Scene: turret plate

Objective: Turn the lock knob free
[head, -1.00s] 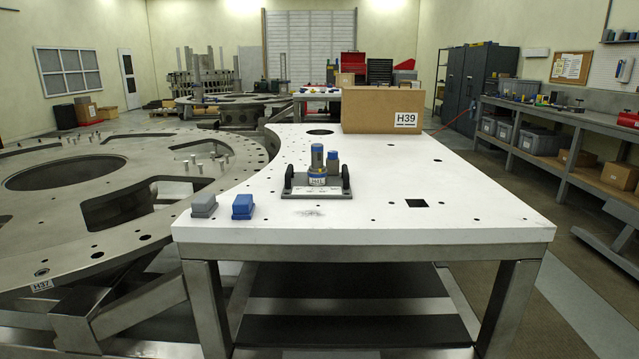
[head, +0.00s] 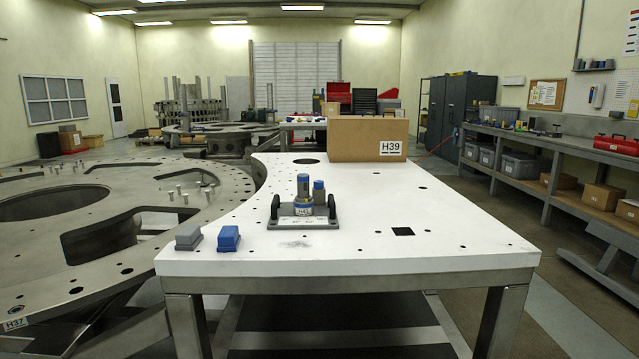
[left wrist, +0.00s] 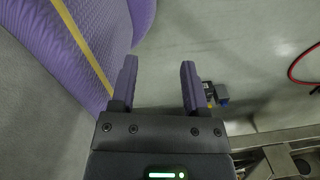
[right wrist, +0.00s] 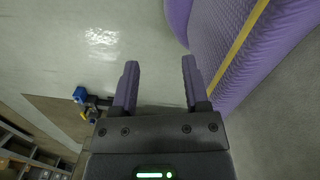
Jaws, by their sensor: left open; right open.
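The lock assembly stands on the white table (head: 350,240) in the head view. It has a grey base plate (head: 335,221), a tall blue-topped cylinder (head: 303,188) with a label low on it, and a shorter blue-topped post (head: 319,193) behind to its right. Dark upright lugs flank them. I cannot tell which part is the lock knob. My left gripper (left wrist: 158,85) is open and empty in the left wrist view, over bare floor. My right gripper (right wrist: 158,85) is open and empty in the right wrist view, also over floor. Neither gripper shows in the head view.
A grey block (head: 188,238) and a blue block (head: 229,238) sit at the table's left front. A brown box (head: 350,140) labelled H39 stands at the back. A large metal ring plate (head: 120,245) lies left. The table's right front is clear, apart from holes.

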